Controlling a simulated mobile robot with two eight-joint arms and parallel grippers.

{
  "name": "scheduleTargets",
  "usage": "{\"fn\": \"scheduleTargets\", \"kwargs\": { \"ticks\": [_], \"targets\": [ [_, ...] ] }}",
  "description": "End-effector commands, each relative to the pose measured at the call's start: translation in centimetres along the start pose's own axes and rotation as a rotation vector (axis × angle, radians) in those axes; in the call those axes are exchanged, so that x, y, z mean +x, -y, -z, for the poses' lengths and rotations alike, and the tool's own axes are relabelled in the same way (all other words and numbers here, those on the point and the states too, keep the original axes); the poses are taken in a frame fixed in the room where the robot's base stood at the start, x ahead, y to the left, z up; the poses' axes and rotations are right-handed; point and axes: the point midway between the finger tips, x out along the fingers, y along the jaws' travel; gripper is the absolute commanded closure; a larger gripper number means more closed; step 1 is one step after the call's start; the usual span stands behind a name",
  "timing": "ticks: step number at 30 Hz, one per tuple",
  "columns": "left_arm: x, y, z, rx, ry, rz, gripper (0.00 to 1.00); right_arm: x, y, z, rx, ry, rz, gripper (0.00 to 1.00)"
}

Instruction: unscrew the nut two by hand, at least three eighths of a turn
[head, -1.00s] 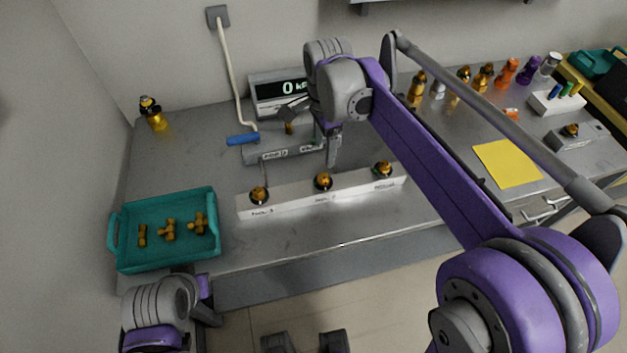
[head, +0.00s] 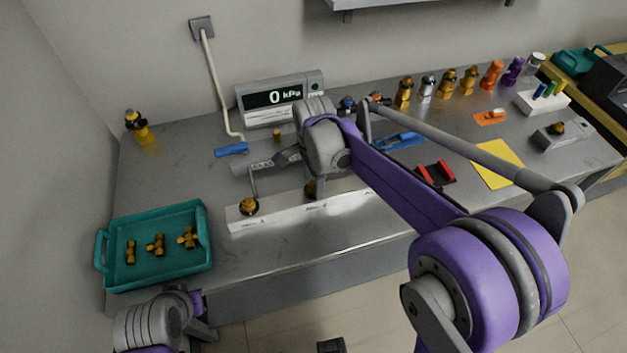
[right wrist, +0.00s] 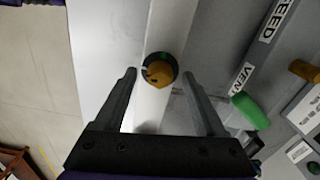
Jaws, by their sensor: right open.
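A white block (head: 237,223) on the metal table bears a row of brass nuts in dark collars. The left nut (head: 249,206) shows clearly, the middle nut (head: 311,188) is partly covered by my right arm, and the right one is hidden. In the right wrist view one brass nut (right wrist: 160,72), apparently the middle one, sits in its collar on the block. My right gripper (right wrist: 159,74) is open, its fingertips apart on either side of this nut in the picture. Contact cannot be told. My left arm shows at bottom left in the head view; its gripper does not show.
A display (head: 275,97) reads 0 kPa. A teal tray (head: 108,275) with brass fittings stands at left.

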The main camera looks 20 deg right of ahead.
Motion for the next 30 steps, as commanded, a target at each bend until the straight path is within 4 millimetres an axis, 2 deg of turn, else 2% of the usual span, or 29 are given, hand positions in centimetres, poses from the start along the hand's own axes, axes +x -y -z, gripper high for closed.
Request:
{"fn": "scheduleTargets", "kwargs": {
  "ticks": [2,14,23,30],
  "targets": [
    [0.00,0.00,0.00,0.000,0.000,0.000,1.00,-0.02,0.00,0.00,0.000,0.000,0.000,0.27],
    [0.00,0.00,0.00,0.000,0.000,0.000,1.00,-0.04,-0.01,-0.01,0.000,0.000,0.000,0.99],
    [0.01,0.00,-0.01,0.000,0.000,0.000,1.00,-0.05,0.00,-0.01,-0.017,0.000,0.000,1.00],
    [0.11,0.00,-0.09,0.000,0.001,0.000,1.00,-0.03,-0.01,-0.01,-0.119,0.000,0.000,1.00]
  ]
}}
